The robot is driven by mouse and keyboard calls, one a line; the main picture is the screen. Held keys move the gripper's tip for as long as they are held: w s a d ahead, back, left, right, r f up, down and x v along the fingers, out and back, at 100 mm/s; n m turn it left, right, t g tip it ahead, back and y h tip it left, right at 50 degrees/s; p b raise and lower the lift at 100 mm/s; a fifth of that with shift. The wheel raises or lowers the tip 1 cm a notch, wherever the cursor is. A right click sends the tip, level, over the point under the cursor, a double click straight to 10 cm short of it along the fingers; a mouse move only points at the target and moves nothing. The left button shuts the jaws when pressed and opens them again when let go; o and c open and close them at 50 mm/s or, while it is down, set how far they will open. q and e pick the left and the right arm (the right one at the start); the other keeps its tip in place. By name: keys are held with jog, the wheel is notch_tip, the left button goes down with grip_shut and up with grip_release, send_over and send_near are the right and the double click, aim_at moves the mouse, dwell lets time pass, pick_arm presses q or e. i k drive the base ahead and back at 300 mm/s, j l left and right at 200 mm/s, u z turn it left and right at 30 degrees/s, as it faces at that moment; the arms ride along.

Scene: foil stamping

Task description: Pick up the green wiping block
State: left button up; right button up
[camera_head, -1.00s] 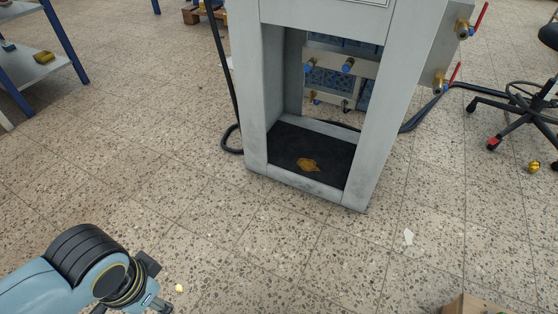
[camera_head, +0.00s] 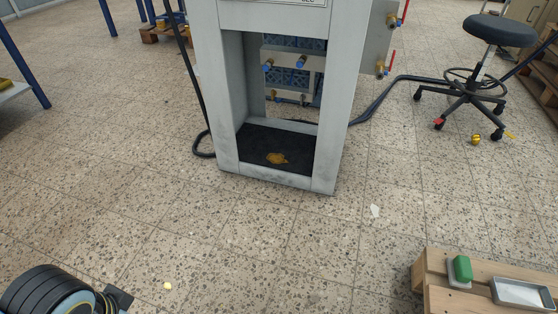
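The green wiping block (camera_head: 462,268) sits on a small light-grey base on top of a wooden crate (camera_head: 440,290) at the lower right. A shallow metal tray lies to its right on the same crate. My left arm shows at the lower left corner, far from the block; only a dark piece of its gripper end shows at the bottom edge, and its fingers are cut off. My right gripper is out of view.
A grey machine frame (camera_head: 228,100) with an open bottom stands in the middle back. A wheeled stool (camera_head: 498,32) stands at the right. Blue-legged shelving (camera_head: 24,62) is at the left. The tiled floor (camera_head: 250,250) between is mostly clear, with small scraps.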

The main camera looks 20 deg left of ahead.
aim_at(459, 271)
jog(key=k+z, duration=0.1)
jog(key=z, duration=0.25)
jog(key=k+z, duration=0.15)
jog(key=z, duration=0.2)
jog(key=k+z, duration=0.1)
jog(key=z, duration=0.25)
